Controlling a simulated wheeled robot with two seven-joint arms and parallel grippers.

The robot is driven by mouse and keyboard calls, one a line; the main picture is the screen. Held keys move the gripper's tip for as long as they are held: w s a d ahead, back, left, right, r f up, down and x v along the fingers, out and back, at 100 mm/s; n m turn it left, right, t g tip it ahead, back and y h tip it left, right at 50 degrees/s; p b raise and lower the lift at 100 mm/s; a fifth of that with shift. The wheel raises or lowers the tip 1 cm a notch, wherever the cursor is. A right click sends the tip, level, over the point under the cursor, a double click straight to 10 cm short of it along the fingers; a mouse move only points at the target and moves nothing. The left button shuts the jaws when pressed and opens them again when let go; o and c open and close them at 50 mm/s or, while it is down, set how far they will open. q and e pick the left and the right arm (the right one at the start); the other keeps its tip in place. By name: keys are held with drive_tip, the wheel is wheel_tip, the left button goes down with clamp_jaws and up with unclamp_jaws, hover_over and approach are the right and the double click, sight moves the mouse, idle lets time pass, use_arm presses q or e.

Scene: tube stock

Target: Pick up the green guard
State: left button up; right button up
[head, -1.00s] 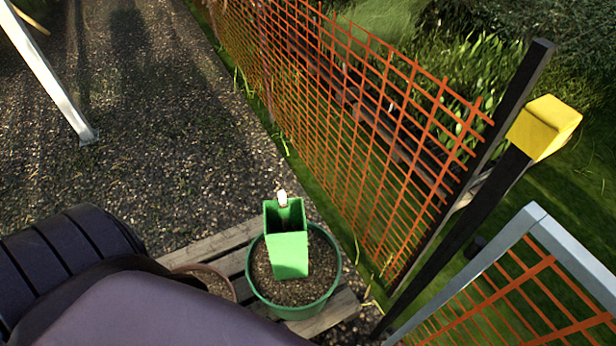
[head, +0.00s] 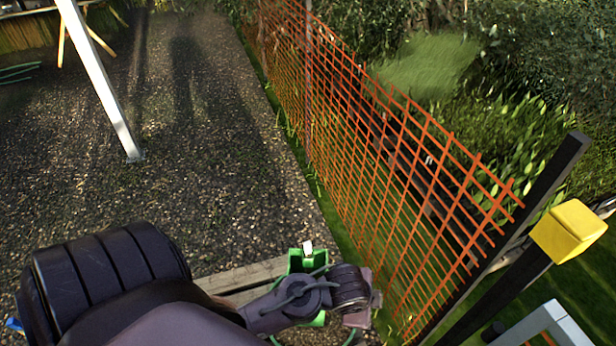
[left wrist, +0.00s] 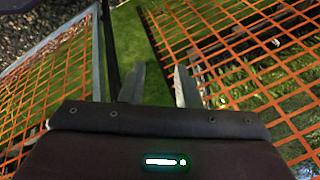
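The green guard (head: 296,259) is an upright, square green tube standing in a green pot at the bottom centre of the head view. A small white tip shows at its top. My left arm crosses in front and hides most of the guard and the pot. My left gripper (left wrist: 162,84) is open and empty in the left wrist view, its two fingers apart over grass. The guard does not show in the left wrist view. In the head view my left wrist is just right of the guard; the fingertips are not clear there. My right gripper is out of view.
An orange mesh fence (head: 375,165) runs close along the right of the pot. A dark post with a yellow cap (head: 567,231) stands at right. Wooden planks (head: 240,277) lie under the pot. Open gravel (head: 200,180) is beyond, with a white leaning post (head: 100,80).

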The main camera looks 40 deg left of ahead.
use_arm(q)
drive_tip(key=s+a+f+m+g, duration=0.15)
drive_tip(key=a+m, duration=0.35)
drive_tip(key=m, duration=0.6)
drive_tip(key=a+f+m+g, duration=0.25)
drive_tip(key=a+m, duration=0.25)
drive_tip(key=m, duration=0.7)
drive_tip(key=s+a+f+m+g, duration=0.15)
drive_tip(key=a+m, duration=0.35)
drive_tip(key=m, duration=0.6)
wheel_tip(320, 180, down, 8)
drive_tip(key=w+p, duration=0.1)
drive_tip(key=shift+a+f+y, duration=0.25)
drive_tip(key=shift+a+y, duration=0.1)
drive_tip(key=shift+y, duration=0.05)
drive_tip(key=shift+t, duration=0.25)
drive_tip(key=shift+c, duration=0.4)
clamp_jaws()
